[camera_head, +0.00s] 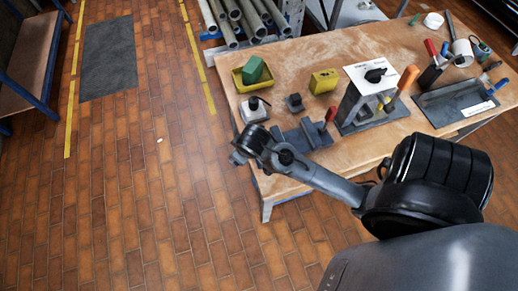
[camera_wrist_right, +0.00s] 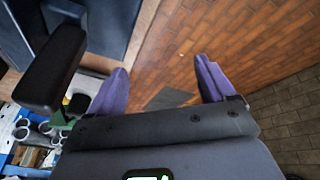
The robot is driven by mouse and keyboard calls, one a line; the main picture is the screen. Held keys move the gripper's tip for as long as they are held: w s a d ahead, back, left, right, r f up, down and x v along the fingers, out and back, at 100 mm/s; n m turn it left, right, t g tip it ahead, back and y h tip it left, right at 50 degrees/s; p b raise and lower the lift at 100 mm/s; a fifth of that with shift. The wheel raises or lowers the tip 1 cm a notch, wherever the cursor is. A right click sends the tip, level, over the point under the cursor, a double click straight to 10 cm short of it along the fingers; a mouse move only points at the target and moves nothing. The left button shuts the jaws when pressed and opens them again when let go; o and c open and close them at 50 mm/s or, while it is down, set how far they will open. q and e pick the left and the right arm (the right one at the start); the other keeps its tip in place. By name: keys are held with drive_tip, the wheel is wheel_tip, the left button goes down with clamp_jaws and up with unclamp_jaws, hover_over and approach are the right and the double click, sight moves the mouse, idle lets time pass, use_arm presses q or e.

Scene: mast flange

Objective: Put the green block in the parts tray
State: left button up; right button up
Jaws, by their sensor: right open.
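I take this yellow tray to be the parts tray; no label shows. My right gripper (camera_head: 240,151) is off the bench's left edge, in front of the tray and apart from the block. In the right wrist view its two purple fingers (camera_wrist_right: 162,75) are spread, with nothing between them but brick floor. The green block cannot be made out in that view. My left gripper is in neither view.
On the workbench (camera_head: 300,58) stand a white-based black knob device (camera_head: 254,108), a yellow block-like part (camera_head: 324,81), a grey vise-like fixture (camera_head: 303,136) with a red handle, and a panel stand (camera_head: 368,85). A dark tray (camera_head: 450,103) lies right.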

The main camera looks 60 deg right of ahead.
drive_tip(key=s+a+n+y, duration=0.2)
drive_tip(key=s+a+n, duration=0.1)
drive_tip(key=s+a, duration=0.5)
drive_tip(key=s, duration=0.3)
drive_tip(key=shift+a+r, duration=0.15)
drive_tip(key=shift+a, duration=0.05)
wheel_tip(320, 180, up, 26)
drive_tip(key=p, duration=2.6)
drive_tip(key=shift+r, duration=0.25)
